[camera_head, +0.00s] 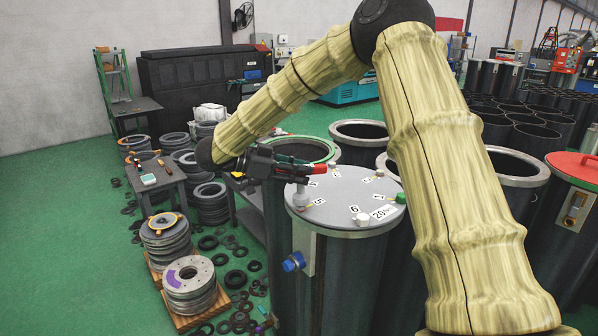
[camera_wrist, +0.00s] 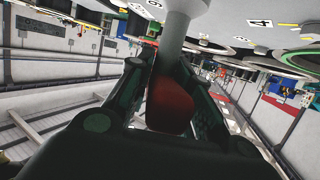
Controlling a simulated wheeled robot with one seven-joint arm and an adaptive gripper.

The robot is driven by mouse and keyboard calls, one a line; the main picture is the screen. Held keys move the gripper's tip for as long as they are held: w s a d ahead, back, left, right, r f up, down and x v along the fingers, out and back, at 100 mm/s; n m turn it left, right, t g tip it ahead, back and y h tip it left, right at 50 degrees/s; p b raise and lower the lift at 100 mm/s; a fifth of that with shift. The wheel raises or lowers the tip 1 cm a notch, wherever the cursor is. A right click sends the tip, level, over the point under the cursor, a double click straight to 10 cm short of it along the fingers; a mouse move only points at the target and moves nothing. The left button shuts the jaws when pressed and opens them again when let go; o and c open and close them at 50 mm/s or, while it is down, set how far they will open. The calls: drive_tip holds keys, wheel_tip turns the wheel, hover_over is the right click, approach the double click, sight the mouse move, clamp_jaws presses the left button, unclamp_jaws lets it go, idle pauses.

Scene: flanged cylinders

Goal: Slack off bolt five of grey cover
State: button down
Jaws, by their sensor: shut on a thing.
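The grey cover (camera_head: 340,205) is a round lid on a dark cylinder, with small bolts and number labels around its rim. Bolt five (camera_head: 300,198) stands at the lid's left edge beside label 5 (camera_head: 318,202). The fingers partly hide the bolt's top.
Other bolts stand on the lid: a grey one (camera_head: 362,218) by label 6 and a green one (camera_head: 400,198) at right. A blue fitting (camera_head: 293,261) juts from the cylinder's side. Open cylinders (camera_head: 358,130) stand behind. Stacked flanges (camera_head: 190,285) are on pallets at left.

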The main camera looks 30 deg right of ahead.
sight(301, 207)
drive_tip(key=shift+f+b, duration=0.35)
drive_tip(key=shift+f, duration=0.75)
idle(0.9)
drive_tip(key=n+t+h, duration=0.1)
drive_tip(key=n+t, duration=0.2)
drive_tip(key=t, duration=0.1)
drive_tip(key=shift+s, duration=0.15)
drive_tip(key=n+t, duration=0.4)
drive_tip(key=shift+s+f+t, duration=0.1)
drive_tip(key=shift+f+t, duration=0.05)
drive_tip(key=shift+t, duration=0.15)
drive_tip(key=shift+n+t+y, duration=0.5)
drive_tip(key=shift+n+t, duration=0.3)
drive_tip(key=shift+t, duration=0.2)
drive_tip(key=shift+s+n+t+y, duration=0.1)
drive_tip(key=shift+n+t+y, duration=0.4)
drive_tip(key=shift+n+t, duration=0.45)
drive_tip(key=shift+f+n+t+y, duration=0.1)
drive_tip(key=shift+n+t+y, duration=0.3)
drive_tip(key=shift+n+t, duration=0.3)
drive_tip(key=shift+s+f+n+t+y, duration=0.1)
drive_tip(key=shift+n+t+y, duration=1.1)
drive_tip(key=shift+n+t, duration=0.05)
